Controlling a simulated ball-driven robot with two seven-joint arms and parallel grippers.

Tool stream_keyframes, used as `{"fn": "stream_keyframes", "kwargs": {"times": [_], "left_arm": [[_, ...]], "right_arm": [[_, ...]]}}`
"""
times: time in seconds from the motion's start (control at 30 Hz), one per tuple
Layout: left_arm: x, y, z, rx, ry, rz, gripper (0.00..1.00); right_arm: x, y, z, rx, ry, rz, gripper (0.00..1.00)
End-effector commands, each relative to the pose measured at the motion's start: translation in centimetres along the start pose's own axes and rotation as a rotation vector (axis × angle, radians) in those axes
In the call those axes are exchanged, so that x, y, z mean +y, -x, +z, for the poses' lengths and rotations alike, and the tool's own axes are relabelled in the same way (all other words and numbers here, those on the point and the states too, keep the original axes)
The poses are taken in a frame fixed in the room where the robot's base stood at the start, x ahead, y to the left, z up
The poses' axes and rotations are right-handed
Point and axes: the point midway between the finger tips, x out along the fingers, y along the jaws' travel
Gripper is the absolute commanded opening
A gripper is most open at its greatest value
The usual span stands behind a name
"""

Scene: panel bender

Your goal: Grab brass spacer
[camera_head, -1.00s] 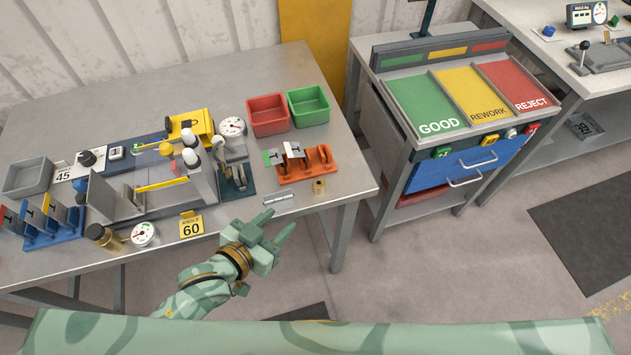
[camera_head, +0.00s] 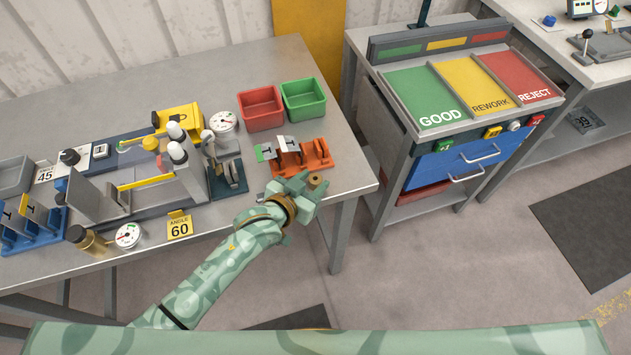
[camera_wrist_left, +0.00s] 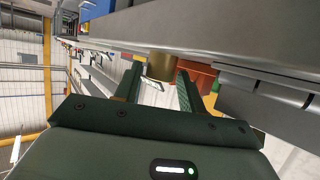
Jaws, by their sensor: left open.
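The brass spacer (camera_head: 315,180) stands near the front right edge of the grey table in the head view. My left gripper (camera_head: 309,186) is open, with its fingers reaching up to the spacer. In the left wrist view the spacer (camera_wrist_left: 163,66) shows just beyond and between the two dark green fingers (camera_wrist_left: 160,88). I cannot tell whether either finger touches it. The lower part of the spacer is partly hidden by the gripper in the head view. My right gripper is not in view.
An orange rack (camera_head: 316,158) stands just behind the spacer. Red (camera_head: 262,122) and green (camera_head: 304,111) bins sit farther back. The bending machine (camera_head: 150,190) and yellow angle 60 sign (camera_head: 179,228) are left. The table's front edge lies under my arm.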

Motion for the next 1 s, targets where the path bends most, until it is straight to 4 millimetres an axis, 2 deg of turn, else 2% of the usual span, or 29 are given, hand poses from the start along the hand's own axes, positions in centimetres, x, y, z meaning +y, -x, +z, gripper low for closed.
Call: {"fn": "stream_keyframes", "kwargs": {"times": [0.2, 0.33, 0.7, 0.83, 0.93, 1.0], "left_arm": [[0.0, -0.1, 0.0, 0.0, 0.0, 0.0, 0.4], [0.0, -0.1, 0.0, 0.0, 0.0, 0.0, 0.05], [0.0, 0.1, -0.5, 0.001, 0.0, 0.0, 0.05], [0.0, 0.7, -1.8, 0.003, 0.0, -0.001, 0.05], [0.0, 1.5, -3.6, 0.004, 0.0, -0.002, 0.05], [0.2, 3.4, -4.5, 0.002, -0.001, -0.002, 0.05]], "right_arm": [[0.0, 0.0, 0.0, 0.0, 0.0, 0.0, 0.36], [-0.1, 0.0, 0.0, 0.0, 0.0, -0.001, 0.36], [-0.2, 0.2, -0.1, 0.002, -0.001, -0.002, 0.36], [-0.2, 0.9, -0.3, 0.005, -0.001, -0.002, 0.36], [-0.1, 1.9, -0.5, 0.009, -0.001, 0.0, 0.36], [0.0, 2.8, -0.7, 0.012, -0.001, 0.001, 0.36]]}}
